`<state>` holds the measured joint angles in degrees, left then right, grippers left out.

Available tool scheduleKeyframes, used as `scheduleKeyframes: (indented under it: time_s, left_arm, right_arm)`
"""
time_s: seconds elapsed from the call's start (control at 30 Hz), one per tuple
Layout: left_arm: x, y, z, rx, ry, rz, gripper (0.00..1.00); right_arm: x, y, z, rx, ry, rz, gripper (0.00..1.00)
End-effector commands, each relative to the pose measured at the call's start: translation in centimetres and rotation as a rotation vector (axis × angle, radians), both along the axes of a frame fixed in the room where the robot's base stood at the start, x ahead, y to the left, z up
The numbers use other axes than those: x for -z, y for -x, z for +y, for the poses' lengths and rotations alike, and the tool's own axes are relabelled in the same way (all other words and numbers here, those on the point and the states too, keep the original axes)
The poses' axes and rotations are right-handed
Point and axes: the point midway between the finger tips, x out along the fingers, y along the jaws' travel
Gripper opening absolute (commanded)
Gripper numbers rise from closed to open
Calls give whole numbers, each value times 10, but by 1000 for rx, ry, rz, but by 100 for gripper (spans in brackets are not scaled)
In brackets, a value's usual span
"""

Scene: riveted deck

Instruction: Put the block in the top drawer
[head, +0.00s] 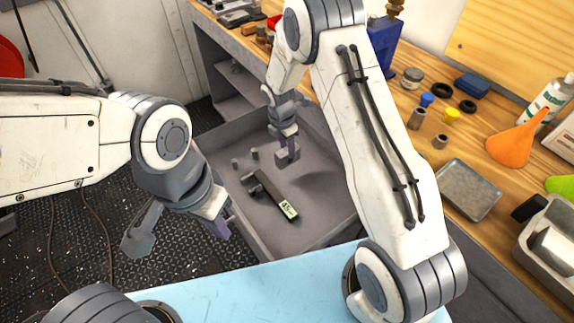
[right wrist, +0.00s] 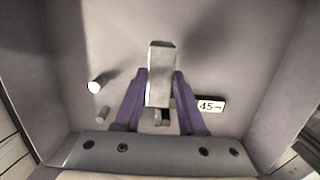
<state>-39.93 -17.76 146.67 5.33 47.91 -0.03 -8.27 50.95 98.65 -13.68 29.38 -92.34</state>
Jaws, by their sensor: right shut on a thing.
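A small grey block (head: 288,157) is in my right gripper (head: 288,141). In the right wrist view the block (right wrist: 160,76) sits between the two purple fingers of the right gripper (right wrist: 160,88), which is shut on it. The block is inside the outline of the open grey drawer (head: 325,160); the frames do not clearly show whether it touches the drawer floor. My left gripper (head: 216,223) hangs in front of the drawer's left front side, apart from the block. Its purple fingers show, but their opening is not clear.
In the drawer lie a dark bar with a 45 label (head: 289,210) and two small cylinders (head: 254,154). The wooden bench (head: 405,105) at right holds a tray (head: 469,190), an orange funnel (head: 513,145), a bottle and small parts. A light blue surface (head: 260,290) is in front.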

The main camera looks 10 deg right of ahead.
Motion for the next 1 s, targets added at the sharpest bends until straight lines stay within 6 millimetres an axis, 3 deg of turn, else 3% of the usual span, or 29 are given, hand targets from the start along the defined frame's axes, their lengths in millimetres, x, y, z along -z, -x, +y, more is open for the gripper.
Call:
scheduleKeyframes:
  time_s: [0.47,0.83,0.87,0.9,0.93,1.0]
  left_arm:
    - [3,0,0,0,0,0,0]
    - [5,0,0,0,0,0,0]
    - [5,0,0,0,0,0,0]
    - [4,0,0,0,0,0,0]
    - [4,0,0,0,0,0,0]
    - [4,0,0,0,0,0,0]
  right_arm:
    - [53,0,-1,3,-1,-1,0]
    - [57,-1,0,3,0,-3,0]
    - [58,0,0,3,-1,-1,43]
    - [57,0,0,3,-1,-2,59]
    - [57,0,0,3,-1,-2,70]
    - [57,0,0,3,-1,-1,70]
